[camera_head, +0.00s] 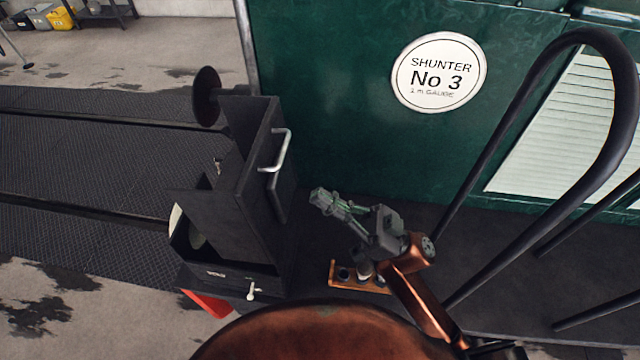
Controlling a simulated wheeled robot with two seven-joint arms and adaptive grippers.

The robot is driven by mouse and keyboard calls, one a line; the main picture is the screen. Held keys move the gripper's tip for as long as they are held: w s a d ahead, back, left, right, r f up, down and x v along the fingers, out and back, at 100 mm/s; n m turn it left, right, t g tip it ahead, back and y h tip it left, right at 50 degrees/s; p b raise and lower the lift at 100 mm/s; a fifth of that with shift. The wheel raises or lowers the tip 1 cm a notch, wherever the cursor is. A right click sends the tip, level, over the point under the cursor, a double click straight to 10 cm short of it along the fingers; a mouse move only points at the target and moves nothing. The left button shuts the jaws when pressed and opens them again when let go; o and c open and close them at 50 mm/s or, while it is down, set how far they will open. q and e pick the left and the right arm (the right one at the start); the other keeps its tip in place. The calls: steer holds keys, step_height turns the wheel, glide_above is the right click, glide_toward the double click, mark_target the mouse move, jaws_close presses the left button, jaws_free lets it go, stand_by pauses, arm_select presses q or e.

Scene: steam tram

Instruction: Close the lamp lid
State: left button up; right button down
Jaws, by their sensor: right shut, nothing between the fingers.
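The lamp is a black box (225,276) left of centre, with a pale round lens partly visible at its left side. Its dark lid (252,165) stands raised and upright, with a silver handle (281,152) on its right face. The box top looks open. My right gripper (318,197) is shut and empty. It points left, to the right of the lid and lower in the picture than the handle, apparently apart from it. My left gripper is not in view.
A green panel with a round "SHUNTER No 3" sign (439,73) stands behind. A black curved rail (606,50) rises at the right. A small wooden rack (345,285) with round holes or items lies below my right gripper. A dark round buffer (206,97) is behind the lamp.

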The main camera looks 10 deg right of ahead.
mark_target(257, 183)
steer(key=w+a+r+p, duration=0.3)
steer(key=a+r, duration=0.1)
steer(key=a, duration=0.5)
steer(key=shift+p, duration=0.3)
steer(key=shift+a+r, duration=0.1)
steer(key=shift+w+a, duration=0.1)
